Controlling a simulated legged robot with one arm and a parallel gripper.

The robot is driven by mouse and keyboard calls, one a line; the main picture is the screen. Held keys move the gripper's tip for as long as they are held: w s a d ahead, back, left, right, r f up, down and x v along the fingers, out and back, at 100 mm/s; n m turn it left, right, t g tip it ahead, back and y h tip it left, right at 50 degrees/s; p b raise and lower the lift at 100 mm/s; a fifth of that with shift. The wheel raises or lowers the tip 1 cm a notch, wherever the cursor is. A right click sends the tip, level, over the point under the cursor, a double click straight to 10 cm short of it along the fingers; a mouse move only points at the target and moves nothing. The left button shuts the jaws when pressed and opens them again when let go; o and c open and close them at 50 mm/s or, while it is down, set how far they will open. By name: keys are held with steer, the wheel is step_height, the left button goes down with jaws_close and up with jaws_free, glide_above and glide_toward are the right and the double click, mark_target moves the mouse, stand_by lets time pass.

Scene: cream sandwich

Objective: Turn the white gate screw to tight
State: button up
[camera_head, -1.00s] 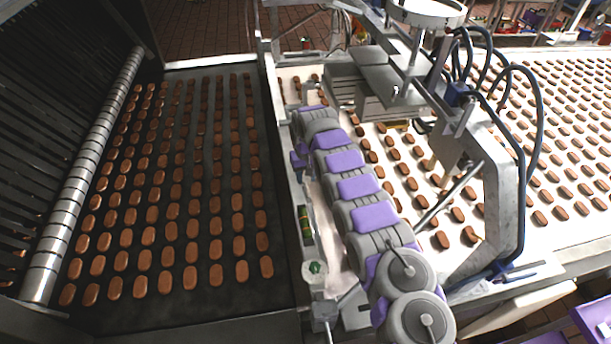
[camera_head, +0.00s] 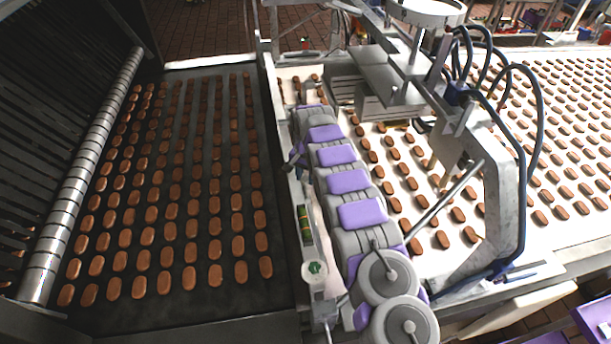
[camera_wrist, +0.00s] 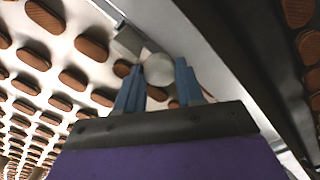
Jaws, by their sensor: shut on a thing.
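In the wrist view, the two blue fingers of my gripper (camera_wrist: 158,85) stand on either side of a round, pale white knob, the white gate screw (camera_wrist: 158,69), and are shut on it. A grey metal bracket (camera_wrist: 128,40) is just beyond the screw. In the head view, my grey and purple arm runs up along the metal rail between the two belts. The screw cannot be made out there, and my fingers are too small or hidden to tell.
A round white dial with a green mark (camera_head: 314,271) and a green level vial (camera_head: 305,226) sit on the rail. The dark belt (camera_head: 282,300) carries rows of brown biscuits at left. A metal frame with dark hoses (camera_head: 503,190) stands close right of my arm, over the white belt.

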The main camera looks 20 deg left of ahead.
mark_target(304, 177)
steer(key=shift+a+m, duration=0.1)
steer(key=shift+m, duration=0.9)
steer(key=o, duration=1)
steer(key=shift+a, duration=0.15)
steer(key=shift+o, duration=0.2)
steer(key=shift+r, duration=0.4)
step_height(304, 177, up, 16)
steer(key=p, duration=0.8)
steer(key=shift+w+r, duration=0.15)
steer(key=shift+r, duration=0.05)
steer(key=shift+a, duration=0.1)
